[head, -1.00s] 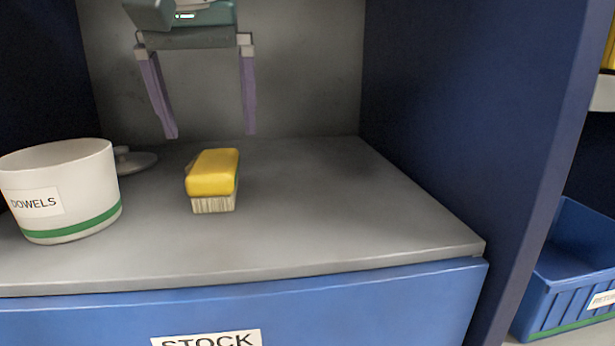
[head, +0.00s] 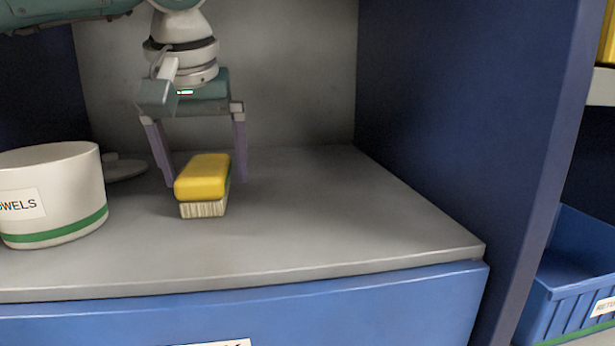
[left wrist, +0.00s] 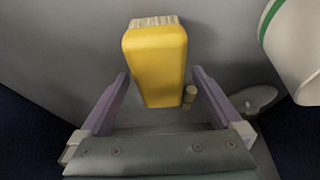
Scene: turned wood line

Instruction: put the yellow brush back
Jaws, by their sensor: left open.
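The yellow brush (head: 203,178) lies on the grey shelf with its pale bristles facing the front. My left gripper (head: 207,183) is open and reaches down from above, just behind the brush, with one purple finger toward each side of it. In the left wrist view the yellow brush (left wrist: 156,62) shows ahead of and between the open fingers of the left gripper (left wrist: 160,75). I cannot tell whether either finger touches it. The right gripper is not in view.
A white tub with a green band (head: 52,196) stands left of the brush. A grey lid-like disc (head: 124,168) lies behind it. A blue cabinet wall (head: 450,120) bounds the right. A blue bin (head: 575,265) sits beyond it. The shelf right of the brush is clear.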

